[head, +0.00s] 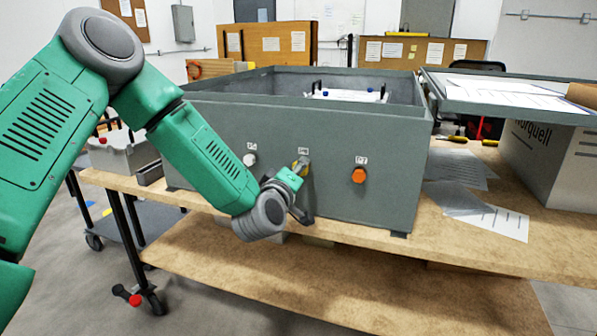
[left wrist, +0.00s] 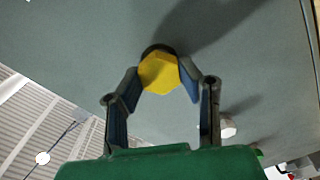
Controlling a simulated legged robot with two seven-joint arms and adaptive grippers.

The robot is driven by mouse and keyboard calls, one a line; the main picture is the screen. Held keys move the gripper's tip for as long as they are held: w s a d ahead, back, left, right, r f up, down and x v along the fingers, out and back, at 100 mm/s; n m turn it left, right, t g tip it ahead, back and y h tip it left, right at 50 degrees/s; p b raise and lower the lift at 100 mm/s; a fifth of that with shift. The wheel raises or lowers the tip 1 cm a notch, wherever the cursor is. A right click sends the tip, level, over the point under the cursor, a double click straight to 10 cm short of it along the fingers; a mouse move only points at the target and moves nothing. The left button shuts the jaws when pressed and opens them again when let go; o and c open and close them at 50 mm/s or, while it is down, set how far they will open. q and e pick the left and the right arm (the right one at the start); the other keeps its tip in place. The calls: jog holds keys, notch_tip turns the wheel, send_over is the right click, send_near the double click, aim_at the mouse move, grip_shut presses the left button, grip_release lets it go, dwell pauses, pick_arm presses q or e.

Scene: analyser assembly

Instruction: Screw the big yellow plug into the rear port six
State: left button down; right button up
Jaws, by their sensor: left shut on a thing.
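The big yellow plug (left wrist: 158,72) shows in the left wrist view as a hexagonal yellow head against the grey panel, with a dark ring behind it. My left gripper (left wrist: 160,80) has its two fingers closed on either side of the plug head. How deep the plug sits in the port cannot be seen. My right gripper is not in view.
The grey analyser box (head: 330,190) stands on a wooden table (head: 470,235). A white plug (head: 249,159) is left of the middle port and an orange plug (head: 358,175) right of it. Papers (head: 487,215) and a white carton (head: 550,165) lie to the right.

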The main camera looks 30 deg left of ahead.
pick_arm(q)
jog(key=m+p, duration=0.5)
jog(key=m, duration=1.9)
jog(key=shift+d+p, duration=0.15)
jog(key=shift+p, duration=0.25)
jog(key=c, duration=1.2)
grip_release()
jog(key=shift+w, duration=0.1)
